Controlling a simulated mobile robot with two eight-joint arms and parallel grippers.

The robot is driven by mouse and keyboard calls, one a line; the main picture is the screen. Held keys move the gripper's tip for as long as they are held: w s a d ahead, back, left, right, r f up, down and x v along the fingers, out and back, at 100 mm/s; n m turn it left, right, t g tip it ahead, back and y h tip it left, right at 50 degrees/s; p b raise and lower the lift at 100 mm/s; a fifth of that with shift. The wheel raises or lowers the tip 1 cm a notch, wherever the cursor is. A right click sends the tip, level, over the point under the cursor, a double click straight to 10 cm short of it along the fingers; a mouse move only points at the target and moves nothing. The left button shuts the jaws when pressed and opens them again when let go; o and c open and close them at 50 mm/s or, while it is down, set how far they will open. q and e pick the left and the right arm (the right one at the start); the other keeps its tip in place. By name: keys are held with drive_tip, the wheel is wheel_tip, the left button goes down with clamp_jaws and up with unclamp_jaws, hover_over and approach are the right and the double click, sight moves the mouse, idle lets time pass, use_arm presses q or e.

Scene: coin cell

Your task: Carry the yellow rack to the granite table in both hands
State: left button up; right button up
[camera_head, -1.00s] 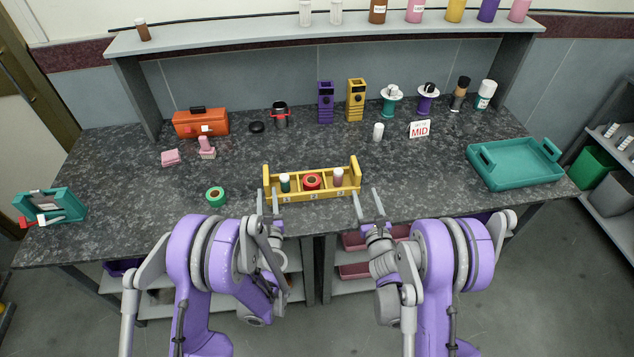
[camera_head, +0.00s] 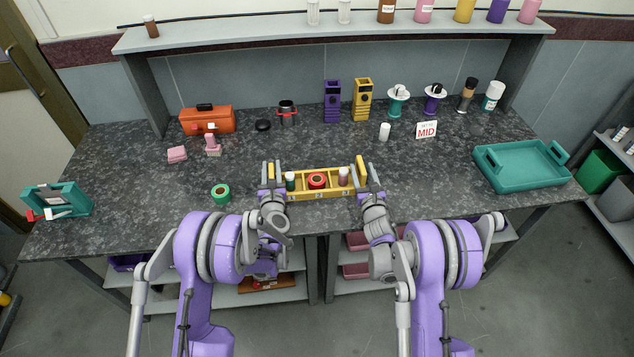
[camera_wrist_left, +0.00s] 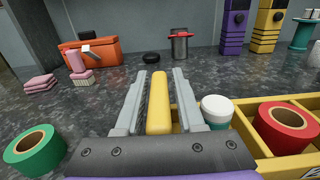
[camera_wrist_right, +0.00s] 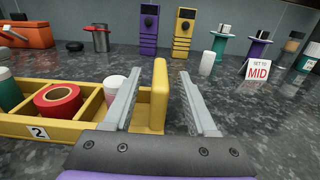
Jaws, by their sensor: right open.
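The yellow rack (camera_head: 329,194) sits on the dark granite table (camera_head: 120,195) near its front edge. It holds a white-capped teal bottle (camera_wrist_left: 217,110), a red tape roll (camera_head: 317,181) and a pink bottle with a pale top (camera_head: 343,176). My left gripper (camera_head: 271,170) is open, its fingers on either side of the rack's left end handle (camera_wrist_left: 160,103), with gaps visible. My right gripper (camera_head: 369,172) is open, its fingers on either side of the right end handle (camera_wrist_right: 159,95), apart from it.
A green tape roll (camera_head: 221,193) lies left of the rack. A teal tray (camera_head: 520,168) is at the right. An orange toolbox (camera_head: 207,121), yellow and purple devices and spools stand towards the back. The granite between the rack and tray is clear.

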use_arm(q)
drive_tip(key=shift+w, duration=0.15)
use_arm(e)
drive_tip(key=shift+w, duration=0.15)
use_arm(q)
drive_tip(key=c, duration=0.5)
use_arm(e)
drive_tip(key=c, duration=0.5)
use_arm(q)
clamp_jaws()
use_arm(e)
clamp_jaws()
